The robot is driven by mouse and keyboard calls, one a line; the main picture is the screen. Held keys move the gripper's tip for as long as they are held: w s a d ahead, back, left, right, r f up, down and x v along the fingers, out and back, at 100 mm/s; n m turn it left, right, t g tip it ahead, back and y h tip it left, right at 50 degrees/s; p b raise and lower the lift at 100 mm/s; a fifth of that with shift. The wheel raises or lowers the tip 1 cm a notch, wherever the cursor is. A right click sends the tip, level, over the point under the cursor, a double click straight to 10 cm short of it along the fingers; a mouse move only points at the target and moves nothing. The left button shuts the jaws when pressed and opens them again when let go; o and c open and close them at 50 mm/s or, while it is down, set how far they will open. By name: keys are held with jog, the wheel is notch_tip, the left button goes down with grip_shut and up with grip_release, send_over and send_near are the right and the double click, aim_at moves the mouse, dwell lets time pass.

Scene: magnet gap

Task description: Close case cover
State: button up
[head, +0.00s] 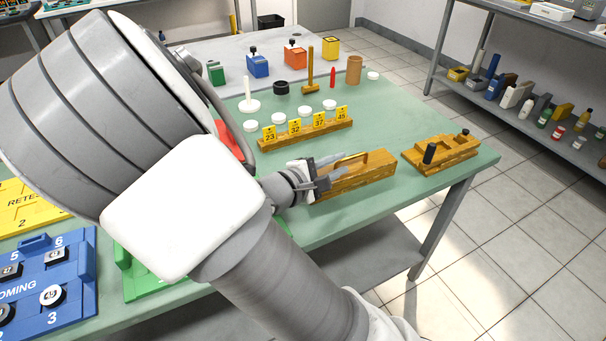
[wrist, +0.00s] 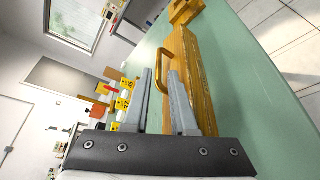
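A long wooden case (head: 368,180) lies on the green table near its front edge, with a bar handle (head: 352,157) along its top. In the wrist view the case (wrist: 199,75) runs away from me and its handle (wrist: 172,58) arches out from it. My gripper (head: 335,160) is at the left end of the case. In the wrist view its two fingers (wrist: 160,72) are apart, with nothing held between them. The handle shows just beyond and between the fingertips; contact cannot be told. The fingers and wrist hide part of the case, and whether its cover is fully down is unclear.
A wooden block with compartments (head: 445,156) and a black peg stands to the right. A wooden rack (head: 318,132) with yellow number tags stands behind the case. Coloured boxes, a brown cylinder (head: 354,70) and white discs stand farther back.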

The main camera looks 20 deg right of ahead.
jog(key=p+v, duration=0.3)
jog(key=v, duration=1)
jog(key=shift+s+a, duration=0.2)
jog(key=shift+s, duration=0.05)
jog(key=shift+r, duration=0.1)
jog(key=s+d+r+m+g+y, duration=0.4)
jog(key=s+d+m+g+y, duration=0.15)
jog(key=s+m+y, duration=0.4)
notch_tip(320, 180, up, 26)
jog(key=s+a+m+t+y+p, duration=0.2)
jog(key=t+y+p, duration=0.1)
jog(key=p, duration=1.4)
jog(key=shift+s+f+t+y+p, duration=0.2)
jog(key=shift+s+t+y+p, duration=0.15)
jog(key=shift+s+y, duration=0.1)
